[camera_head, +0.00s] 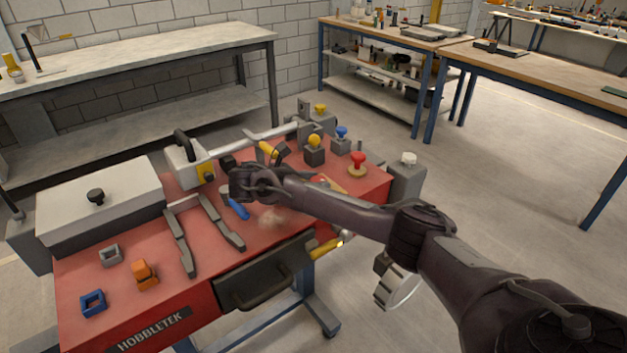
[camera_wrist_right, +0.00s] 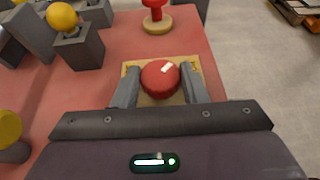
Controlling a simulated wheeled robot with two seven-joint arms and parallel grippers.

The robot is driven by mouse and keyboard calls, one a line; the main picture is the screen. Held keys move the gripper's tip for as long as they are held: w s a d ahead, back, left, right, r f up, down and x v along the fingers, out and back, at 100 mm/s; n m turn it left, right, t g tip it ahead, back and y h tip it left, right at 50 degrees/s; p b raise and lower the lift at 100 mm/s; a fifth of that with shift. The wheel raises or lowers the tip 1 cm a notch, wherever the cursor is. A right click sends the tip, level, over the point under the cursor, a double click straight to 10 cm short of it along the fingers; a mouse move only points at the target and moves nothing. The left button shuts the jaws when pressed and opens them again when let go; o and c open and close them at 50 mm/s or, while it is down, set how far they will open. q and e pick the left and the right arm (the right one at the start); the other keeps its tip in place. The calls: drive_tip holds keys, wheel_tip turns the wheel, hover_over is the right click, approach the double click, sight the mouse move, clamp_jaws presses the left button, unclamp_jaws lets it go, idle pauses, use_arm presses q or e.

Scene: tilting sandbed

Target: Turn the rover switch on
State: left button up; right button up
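A red dome-shaped knob (camera_wrist_right: 160,77) sits on a square wooden plate (camera_wrist_right: 133,70) on the red bench top. No label shows, so I cannot tell for certain that it is the rover switch. In the right wrist view my right gripper (camera_wrist_right: 158,74) is open, with one finger on each side of the knob. I cannot tell whether the fingers touch it. In the head view my right arm crosses the bench and hides much of the plate (camera_head: 330,182); the fingertips do not show clearly. My left gripper is not in view.
A red mushroom knob (camera_head: 358,160) on a round wooden base stands just beyond. A yellow-knobbed grey block (camera_head: 314,153) and a blue-knobbed block (camera_head: 341,141) are behind. A pale lidded box (camera_head: 98,205) fills the bench's left end.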

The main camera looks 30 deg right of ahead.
drive_tip(key=o, duration=0.5)
drive_tip(key=shift+c, duration=0.2)
drive_tip(key=p+v, duration=0.6)
drive_tip(key=shift+a+r, duration=0.3)
drive_tip(key=shift+r, duration=0.05)
drive_tip(key=shift+a+p, duration=0.55)
drive_tip(key=shift+p, duration=0.05)
drive_tip(key=shift+s+f, duration=0.1)
drive_tip(key=shift+f, duration=0.05)
